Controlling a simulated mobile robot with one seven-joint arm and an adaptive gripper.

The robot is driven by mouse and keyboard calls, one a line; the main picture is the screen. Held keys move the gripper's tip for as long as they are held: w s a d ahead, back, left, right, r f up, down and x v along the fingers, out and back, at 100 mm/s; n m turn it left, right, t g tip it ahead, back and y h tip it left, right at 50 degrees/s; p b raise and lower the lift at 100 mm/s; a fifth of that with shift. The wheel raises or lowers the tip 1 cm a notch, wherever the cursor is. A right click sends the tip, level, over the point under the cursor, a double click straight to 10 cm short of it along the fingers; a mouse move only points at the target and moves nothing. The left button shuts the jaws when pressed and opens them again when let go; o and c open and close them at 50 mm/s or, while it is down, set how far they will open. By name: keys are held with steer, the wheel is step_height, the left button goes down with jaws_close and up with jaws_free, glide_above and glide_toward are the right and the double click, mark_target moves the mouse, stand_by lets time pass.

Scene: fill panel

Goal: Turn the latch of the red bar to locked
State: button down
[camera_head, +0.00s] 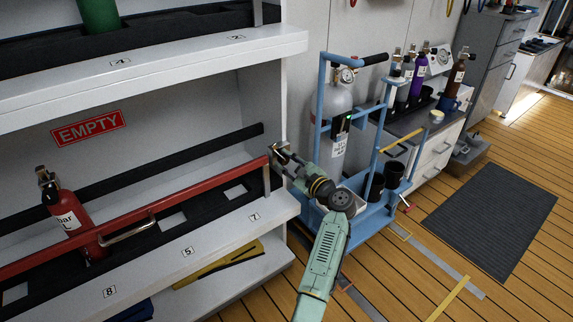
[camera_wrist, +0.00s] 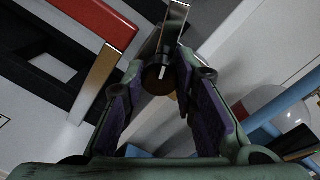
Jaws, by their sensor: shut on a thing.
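The red bar (camera_head: 150,208) runs along the front of the lower shelf, with a metal handle (camera_head: 128,232) on it. In the wrist view its red end (camera_wrist: 98,20) is at upper left. The latch is at the bar's right end, on the shelf's end post; the wrist view shows its metal plate (camera_wrist: 175,25) and round pivot (camera_wrist: 158,76). My gripper (camera_head: 284,156) is at this end of the bar; in the wrist view its fingers (camera_wrist: 163,85) are shut on the latch. The fingers partly hide the latch, and its locked mark is not readable.
A red bottle (camera_head: 68,218) stands behind the bar under an EMPTY sign (camera_head: 88,129). A blue trolley (camera_head: 365,215) with a grey cylinder (camera_head: 338,100) stands close right of my gripper. A counter (camera_head: 400,125) with bottles is behind it. Floor around the dark mat (camera_head: 490,220) is open.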

steer(key=n+b, duration=0.1)
steer(key=n, duration=0.2)
steer(key=shift+f+n+b, duration=0.2)
steer(key=shift+n+b, duration=0.2)
steer(key=n+b, duration=0.2)
steer(key=n, duration=0.1)
steer(key=n+b, duration=0.2)
steer(key=n, duration=0.1)
steer(key=shift+n+b, duration=0.3)
steer(key=shift+n, duration=0.1)
steer(key=shift+r+n+h+b, duration=0.1)
steer(key=shift+n+h+b, duration=0.3)
steer(key=shift+n+b, duration=0.6)
steer(key=shift+n, duration=0.4)
steer(key=c, duration=1.3)
jaws_free()
steer(key=shift+r, duration=0.1)
